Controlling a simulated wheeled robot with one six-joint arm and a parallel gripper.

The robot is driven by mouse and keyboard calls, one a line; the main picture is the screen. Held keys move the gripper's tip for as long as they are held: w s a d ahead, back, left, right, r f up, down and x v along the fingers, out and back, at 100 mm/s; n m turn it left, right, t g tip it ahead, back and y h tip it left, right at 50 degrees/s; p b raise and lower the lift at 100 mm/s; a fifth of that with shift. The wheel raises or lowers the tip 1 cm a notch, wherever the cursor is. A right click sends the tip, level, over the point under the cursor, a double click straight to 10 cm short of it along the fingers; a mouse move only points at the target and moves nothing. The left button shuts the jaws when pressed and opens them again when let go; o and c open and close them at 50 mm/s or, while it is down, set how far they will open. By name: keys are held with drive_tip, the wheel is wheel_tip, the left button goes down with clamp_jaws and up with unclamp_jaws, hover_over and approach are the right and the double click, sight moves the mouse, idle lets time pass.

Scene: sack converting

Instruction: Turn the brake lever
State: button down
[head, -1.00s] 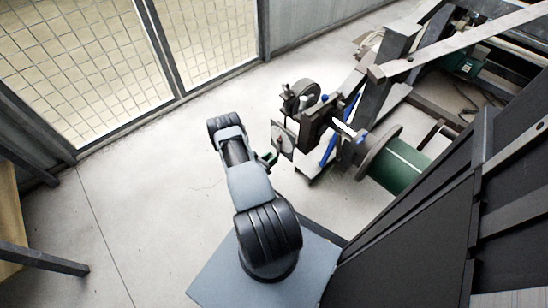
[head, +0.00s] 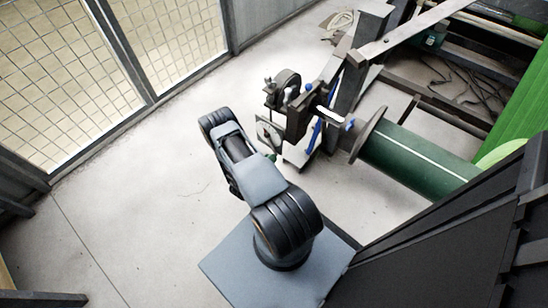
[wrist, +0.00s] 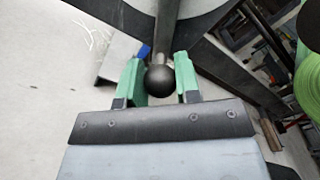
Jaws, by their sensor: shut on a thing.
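The brake lever (wrist: 167,28) is a grey rod ending in a black ball knob (wrist: 160,80), seen at the top middle of the wrist view. My gripper (wrist: 160,72) has green fingers, one on each side of the knob, and is shut on the lever's knob end. The knob sits nearer the left finger. In the head view my gripper (head: 272,156) is small and partly hidden behind my arm, at the brake unit by a pale plate (head: 268,133). The lever itself cannot be made out clearly there.
A machine frame (head: 355,75) stands behind the brake unit. A green roll (head: 415,160) on a shaft lies to the right, with bright green sheet (head: 520,110) beyond. Dark panels (head: 440,230) are close at right. A mesh fence (head: 70,75) stands left. Floor between is clear.

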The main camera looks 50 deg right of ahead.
idle(0.4)
drive_tip(key=c, duration=0.8)
unclamp_jaws()
drive_tip(key=a, duration=0.4)
drive_tip(key=a+p, duration=0.1)
drive_tip(key=a, duration=0.4)
drive_tip(key=s+a+p, duration=0.1)
drive_tip(key=a, duration=0.4)
drive_tip(key=shift+d, duration=0.1)
